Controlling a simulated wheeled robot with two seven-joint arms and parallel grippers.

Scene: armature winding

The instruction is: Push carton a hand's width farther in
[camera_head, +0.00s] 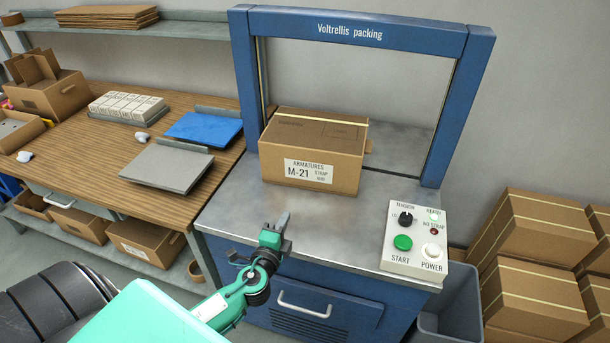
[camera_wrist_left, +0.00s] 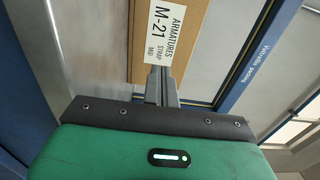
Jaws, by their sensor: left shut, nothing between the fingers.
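The carton (camera_head: 318,143) is a brown box with a white label reading "ARMATURES M-21". It sits on the metal table top of the blue strapping machine (camera_head: 240,60), between the frame's uprights. A light strap runs along its top. My left gripper (camera_head: 282,222) is shut and empty over the front edge of the table top, in front of the carton and apart from it in the head view. In the left wrist view, the shut fingers (camera_wrist_left: 161,82) point at the carton's labelled face (camera_wrist_left: 165,38); I cannot tell the gap there. My right gripper is not in view.
A control box (camera_head: 415,240) with a green START button stands on the right of the table top. A wooden bench (camera_head: 70,165) with grey and blue plates is at the left. Several strapped cartons (camera_head: 530,290) are stacked at the right, beside a grey bin (camera_head: 452,305).

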